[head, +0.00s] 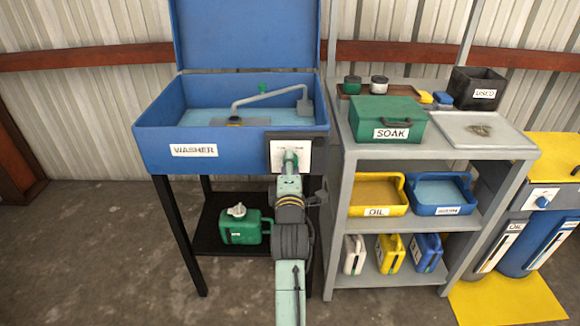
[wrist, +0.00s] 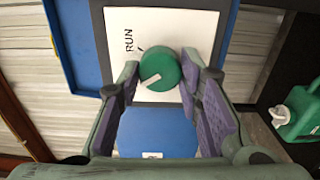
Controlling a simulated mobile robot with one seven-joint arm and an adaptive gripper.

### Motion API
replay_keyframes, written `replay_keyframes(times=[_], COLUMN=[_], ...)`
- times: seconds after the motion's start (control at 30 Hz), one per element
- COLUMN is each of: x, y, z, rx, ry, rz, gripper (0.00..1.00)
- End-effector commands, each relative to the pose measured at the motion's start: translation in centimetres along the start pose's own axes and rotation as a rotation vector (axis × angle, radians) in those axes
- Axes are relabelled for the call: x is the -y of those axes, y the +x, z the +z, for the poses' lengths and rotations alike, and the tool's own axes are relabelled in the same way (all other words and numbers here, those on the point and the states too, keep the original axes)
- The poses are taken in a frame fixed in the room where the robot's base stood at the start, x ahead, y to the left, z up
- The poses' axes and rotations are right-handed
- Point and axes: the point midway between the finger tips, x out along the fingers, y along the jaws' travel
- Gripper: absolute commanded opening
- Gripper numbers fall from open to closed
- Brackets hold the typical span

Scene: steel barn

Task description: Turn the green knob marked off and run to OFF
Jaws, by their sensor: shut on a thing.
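The green knob (wrist: 165,66) is round, with a white pointer line. In the wrist view it sits on a white plate (wrist: 180,28), and the line slants toward the picture's lower left. The word RUN stands sideways on the plate, up and left of the knob; no OFF label shows. My gripper (wrist: 160,75) is shut on the knob, one finger on each side. In the head view my gripper (head: 290,158) reaches the white plate (head: 276,154) on the front right of the blue washer (head: 150,135) and hides the knob.
A grey shelf unit (head: 340,190) stands close on the right, bearing a green SOAK box (head: 390,118), bins and jugs. A green jug (head: 240,228) stands on the black shelf under the washer, left of my arm. The floor at front left is clear.

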Motion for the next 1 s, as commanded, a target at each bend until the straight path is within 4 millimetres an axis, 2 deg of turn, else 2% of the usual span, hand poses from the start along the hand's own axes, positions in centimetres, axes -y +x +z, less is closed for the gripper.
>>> replay_keyframes(times=[0.33,0.37,0.4,0.67,1.0], x=[0.0,0.0,0.0,0.0,0.0], y=[0.0,0.0,0.0,0.0,-0.37], z=[0.0,0.0,0.0,0.0,0.01], rx=[0.0,0.0,0.0,0.0,0.0], ry=[-0.005,-0.005,-0.005,-0.003,-0.002], rz=[0.0,0.0,0.0,0.0,0.0], gripper=[0.05,0.33,0.36,0.53,0.53])
